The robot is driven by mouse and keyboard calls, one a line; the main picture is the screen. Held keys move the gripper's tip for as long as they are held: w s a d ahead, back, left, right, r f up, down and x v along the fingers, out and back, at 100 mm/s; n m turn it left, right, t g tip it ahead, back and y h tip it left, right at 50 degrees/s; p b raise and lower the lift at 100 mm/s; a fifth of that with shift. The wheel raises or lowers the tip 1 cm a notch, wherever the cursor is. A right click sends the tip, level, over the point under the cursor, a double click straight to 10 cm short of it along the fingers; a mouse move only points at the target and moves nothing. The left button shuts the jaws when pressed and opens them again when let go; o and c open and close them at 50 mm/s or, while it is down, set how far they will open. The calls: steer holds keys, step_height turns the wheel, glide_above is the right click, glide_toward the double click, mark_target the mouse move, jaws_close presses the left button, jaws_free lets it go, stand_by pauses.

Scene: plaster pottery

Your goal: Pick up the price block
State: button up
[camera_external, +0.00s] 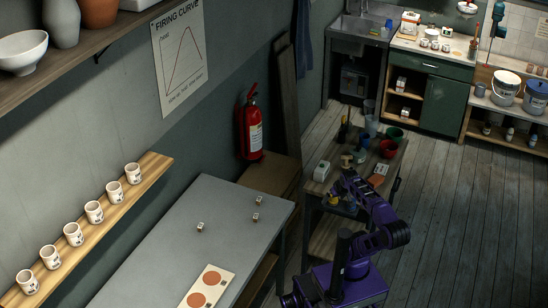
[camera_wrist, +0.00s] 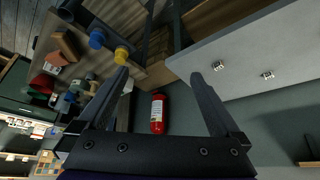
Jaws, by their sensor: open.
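Three small pale cubes with dark marks, which look like price blocks, lie apart on the grey table: one on the left (camera_external: 201,226), one in the middle (camera_external: 254,216) and one farther back (camera_external: 258,200). Two of them also show in the wrist view, one nearer my fingers (camera_wrist: 218,66) and one to its right (camera_wrist: 267,75). Their markings are too small to read. My gripper (camera_wrist: 158,75) is open with nothing between its fingers. It is away from the cubes; in the external view my arm is right of the grey table, by the dark side table.
The grey table (camera_external: 225,190) also bears a board with reddish discs (camera_external: 226,274). A cluttered side table (camera_external: 325,189) stands to its right. A red extinguisher (camera_external: 252,128) hangs on the wall. White mugs stand on a wooden shelf (camera_external: 150,170). Much of the grey tabletop is bare.

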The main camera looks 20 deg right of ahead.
stand_by(0.4)
steer(key=c, duration=0.6)
